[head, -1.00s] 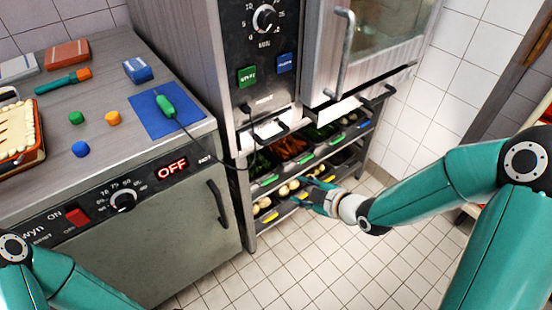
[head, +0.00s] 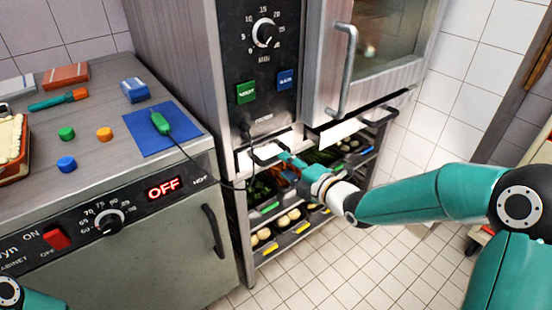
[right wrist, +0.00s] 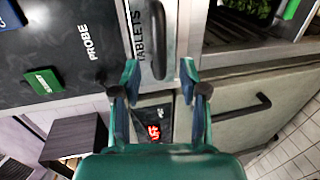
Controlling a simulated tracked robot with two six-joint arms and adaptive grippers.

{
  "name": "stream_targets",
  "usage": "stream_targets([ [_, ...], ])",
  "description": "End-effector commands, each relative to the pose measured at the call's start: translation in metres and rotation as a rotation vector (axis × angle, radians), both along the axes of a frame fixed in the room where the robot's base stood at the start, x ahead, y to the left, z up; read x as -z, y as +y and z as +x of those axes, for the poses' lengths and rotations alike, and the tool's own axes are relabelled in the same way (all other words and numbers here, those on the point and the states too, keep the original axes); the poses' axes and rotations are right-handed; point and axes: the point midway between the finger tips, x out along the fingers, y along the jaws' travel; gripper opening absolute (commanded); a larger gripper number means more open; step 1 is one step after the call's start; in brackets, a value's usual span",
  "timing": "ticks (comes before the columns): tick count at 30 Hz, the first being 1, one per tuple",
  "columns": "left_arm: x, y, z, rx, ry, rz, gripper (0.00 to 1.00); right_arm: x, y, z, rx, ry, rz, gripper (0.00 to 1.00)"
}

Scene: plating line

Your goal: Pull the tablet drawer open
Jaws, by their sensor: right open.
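The tablet drawer (head: 246,161) is a narrow pale front low on the steel oven, below the knob panel. In the right wrist view its front (right wrist: 138,46) reads "TABLETS" and looks flush with the panel. Its dark bar handle (head: 262,158) also shows in the wrist view (right wrist: 158,40). My right gripper (head: 284,158) is at the handle in the head view. In the right wrist view the open gripper (right wrist: 159,80) has a finger on each side of the handle's line; I cannot tell if they touch it. My left gripper is out of view.
Below is a rack with several trays of food (head: 290,222). The oven door handle (head: 345,70) stands out above right. A cabinet (head: 130,255) with an "OFF" display is at left. A cable runs from the green probe (head: 165,122) towards the oven.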

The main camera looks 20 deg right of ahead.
Motion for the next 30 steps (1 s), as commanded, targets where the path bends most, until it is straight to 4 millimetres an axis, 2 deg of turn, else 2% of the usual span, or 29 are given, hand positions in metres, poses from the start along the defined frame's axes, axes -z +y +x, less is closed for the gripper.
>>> stream_targets([
  [3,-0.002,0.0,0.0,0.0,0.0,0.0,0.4,0.005,0.009,0.022,-0.002,0.001,0.0,0.43],
  [9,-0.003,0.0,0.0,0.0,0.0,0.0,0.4,0.011,0.017,0.047,0.001,0.001,0.0,0.43],
  [14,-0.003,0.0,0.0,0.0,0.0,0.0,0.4,0.013,0.02,0.055,0.001,0.0,0.001,0.43],
  [22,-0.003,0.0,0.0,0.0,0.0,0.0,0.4,0.013,0.02,0.056,0.001,0.0,0.001,0.43],
  [23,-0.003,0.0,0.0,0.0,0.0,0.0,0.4,0.013,0.02,0.056,0.002,0.0,0.001,0.4],
  [30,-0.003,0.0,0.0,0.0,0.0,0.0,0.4,0.013,0.019,0.056,0.002,0.001,0.001,0.0],
])
